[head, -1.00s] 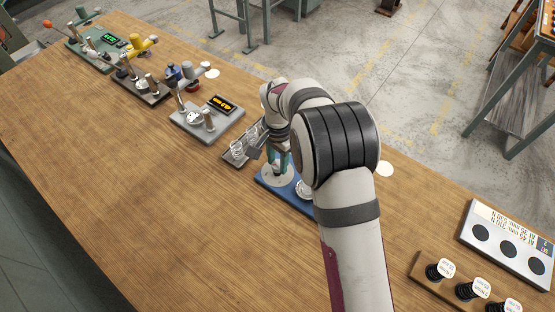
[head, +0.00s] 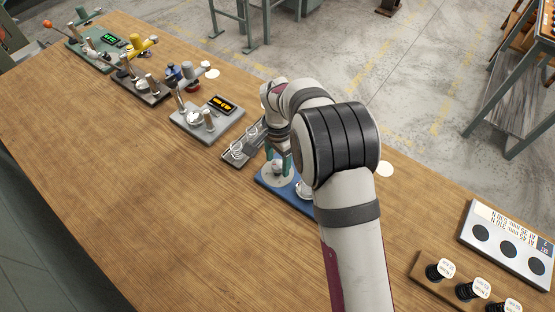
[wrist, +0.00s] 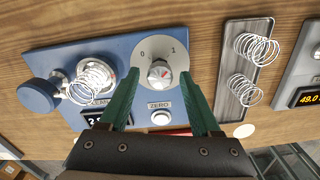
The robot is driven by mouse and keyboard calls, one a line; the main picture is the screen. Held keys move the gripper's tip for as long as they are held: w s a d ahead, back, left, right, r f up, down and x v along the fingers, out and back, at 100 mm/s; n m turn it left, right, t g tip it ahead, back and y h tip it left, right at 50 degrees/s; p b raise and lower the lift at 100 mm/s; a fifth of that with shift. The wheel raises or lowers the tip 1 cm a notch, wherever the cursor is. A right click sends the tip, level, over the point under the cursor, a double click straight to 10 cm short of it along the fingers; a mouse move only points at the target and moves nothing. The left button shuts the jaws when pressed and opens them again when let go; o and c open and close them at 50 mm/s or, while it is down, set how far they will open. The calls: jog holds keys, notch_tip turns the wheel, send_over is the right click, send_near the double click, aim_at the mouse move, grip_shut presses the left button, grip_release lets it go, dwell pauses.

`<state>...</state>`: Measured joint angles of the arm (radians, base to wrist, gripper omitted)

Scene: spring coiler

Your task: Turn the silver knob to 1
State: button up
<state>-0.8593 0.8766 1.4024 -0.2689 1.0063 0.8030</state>
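The silver knob (wrist: 160,74) sits on a round grey dial on the blue panel (wrist: 60,50). It has a red mark on its face, toward the lower right in the wrist view. The dial carries a 0 at its upper left and what looks like a 1 at its upper right. My gripper (wrist: 160,71) is open, with its green fingers on either side of the knob and gaps showing at both sides. Whether the tips are level with the knob is unclear. In the head view the knob (head: 277,167) shows between the fingers.
A spring (wrist: 92,82) sits on the panel's left, near a blue round knob (wrist: 37,95) and a partly hidden display. A white button (wrist: 161,118) marked ZERO lies between the fingers. A tray (wrist: 240,70) with two springs is at right. The table front (head: 150,200) is clear.

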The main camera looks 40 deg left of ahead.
aim_at(278, 164)
notch_tip(278, 164, up, 16)
jog(key=shift+f, duration=0.15)
dwell(0.3)
jog(key=s+d+r+m, duration=0.1)
jog(key=d+r, duration=0.2)
jog(key=d, duration=0.7)
jog(key=s+d+r+m, duration=0.1)
jog(key=s+d+r, duration=0.15)
jog(key=d, duration=0.85)
jog(key=s+d+f+m+y, duration=0.1)
jog(key=s+d+f, duration=0.3)
jog(key=s+d, duration=0.8)
jog(key=s, duration=0.3)
jog(key=shift+y, duration=0.4)
